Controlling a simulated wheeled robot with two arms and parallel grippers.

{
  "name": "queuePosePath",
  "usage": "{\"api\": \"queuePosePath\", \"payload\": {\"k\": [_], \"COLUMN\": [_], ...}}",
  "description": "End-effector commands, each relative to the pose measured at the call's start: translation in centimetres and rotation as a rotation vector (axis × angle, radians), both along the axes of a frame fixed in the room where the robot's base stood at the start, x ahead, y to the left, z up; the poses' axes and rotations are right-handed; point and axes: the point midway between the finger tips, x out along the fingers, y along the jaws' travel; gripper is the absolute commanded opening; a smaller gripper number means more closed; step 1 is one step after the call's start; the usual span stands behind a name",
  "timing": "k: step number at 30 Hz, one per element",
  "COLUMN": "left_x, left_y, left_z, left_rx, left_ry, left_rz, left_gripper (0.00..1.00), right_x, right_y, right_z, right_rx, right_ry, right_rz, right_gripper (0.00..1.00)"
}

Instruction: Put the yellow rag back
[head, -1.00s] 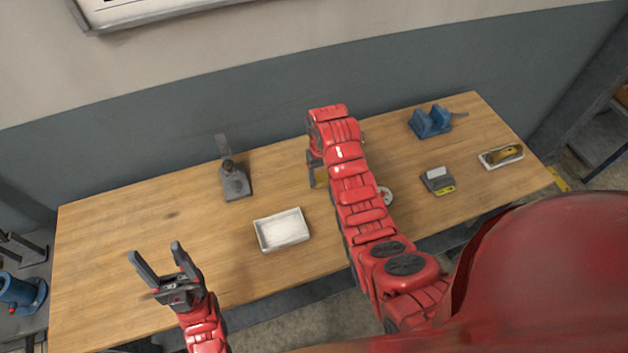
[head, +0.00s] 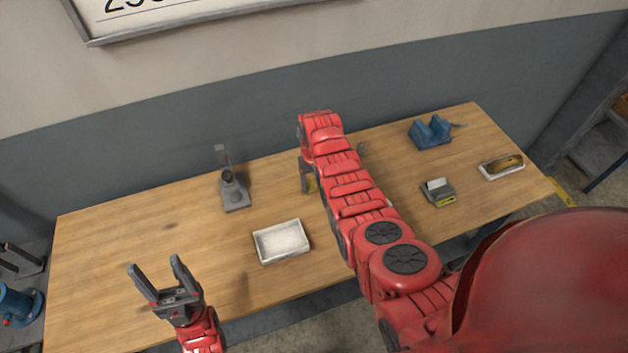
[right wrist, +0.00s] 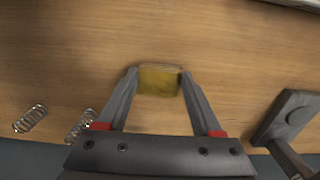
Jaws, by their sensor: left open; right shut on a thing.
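The yellow rag (right wrist: 159,81) is a small folded pad between the fingertips of my right gripper (right wrist: 158,82) in the right wrist view. The gripper is shut on it, over the wooden bench. In the head view only a bit of yellow (head: 312,185) shows beside the right gripper, and my right arm hides the rest. I cannot tell whether the rag touches the bench. My left gripper (head: 158,282) is open and empty above the front left of the bench.
An empty white tray (head: 263,251) is at the bench's front middle. A grey stand (head: 234,192) is behind it. A blue holder (head: 430,132), a grey-and-yellow box (head: 438,191) and a tray with a brush (head: 502,165) are at right. Two springs (right wrist: 30,119) show in the wrist view. The left bench is clear.

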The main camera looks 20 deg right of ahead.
Motion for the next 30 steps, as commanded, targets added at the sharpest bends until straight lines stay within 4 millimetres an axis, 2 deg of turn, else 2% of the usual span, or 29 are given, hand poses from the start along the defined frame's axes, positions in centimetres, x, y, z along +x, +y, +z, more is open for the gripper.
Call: {"api": "queuePosePath", "payload": {"k": [12, 13, 17, 28, 30], "left_x": [0.0, 0.01, -0.01, 0.0, 0.01], "left_y": [0.0, 0.0, 0.0, 0.0, 0.0], "left_z": [-0.43, -0.26, -0.21, 0.32, -0.12], "left_rx": [0.0, 0.0, 0.0, 0.0, 0.0], "left_ry": [0.0, 0.0, 0.0, 0.0, 0.0], "left_rz": [0.0, 0.0, 0.0, 0.0, 0.0], "left_gripper": [0.64, 0.64, 0.64, 0.64, 0.64], "right_x": [0.11, 0.12, 0.12, 0.11, 0.14], "right_y": [-0.02, -0.02, -0.03, -0.02, -0.03], "right_z": [-0.65, -0.47, -0.42, 0.15, 0.16], "right_rx": [-0.001, -0.001, -0.001, -0.001, -0.001], "right_ry": [-0.004, -0.005, -0.004, -0.004, -0.004], "right_rz": [0.0, 0.0, 0.0, 0.0, 0.0], "right_gripper": [0.23, 0.72, 0.96, 0.97, 0.97]}}
